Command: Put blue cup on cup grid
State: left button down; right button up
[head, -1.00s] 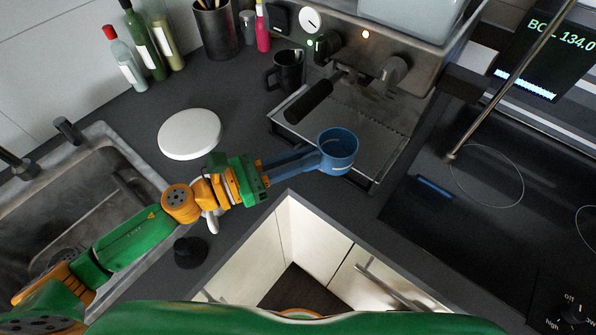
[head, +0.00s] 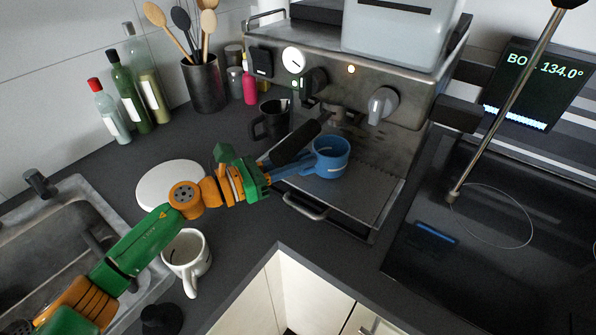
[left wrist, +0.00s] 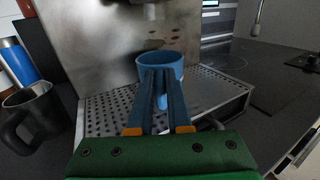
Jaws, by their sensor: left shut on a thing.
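The blue cup (head: 332,157) is held upright by my left gripper (head: 306,168) at the front of the coffee machine. The left gripper is shut on the cup's near side. In the left wrist view the cup (left wrist: 160,67) stands at the fingertips (left wrist: 161,85), over or on the far part of the perforated cup grid (left wrist: 213,88). I cannot tell whether the cup touches the grid. The bare grid (head: 365,190) shows to the right of the cup in the head view. My right gripper is not in view.
The machine's black handle (head: 296,143) juts out close beside the cup. A black mug (head: 270,120) stands left of the machine. A white mug (head: 187,257) and a white round plate (head: 160,186) are near my left arm. A sink (head: 60,235) lies left, a dark hob (head: 470,240) right.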

pick_arm(q)
jog(key=shift+f+b, duration=0.35)
jog(key=shift+b, duration=0.1)
dwell(0.3)
jog(key=shift+c, duration=2.2)
grip_release()
jog(key=b+v, duration=0.2)
jog(key=v, duration=0.5)
jog(key=shift+b, duration=0.35)
jog(key=shift+s, duration=0.1)
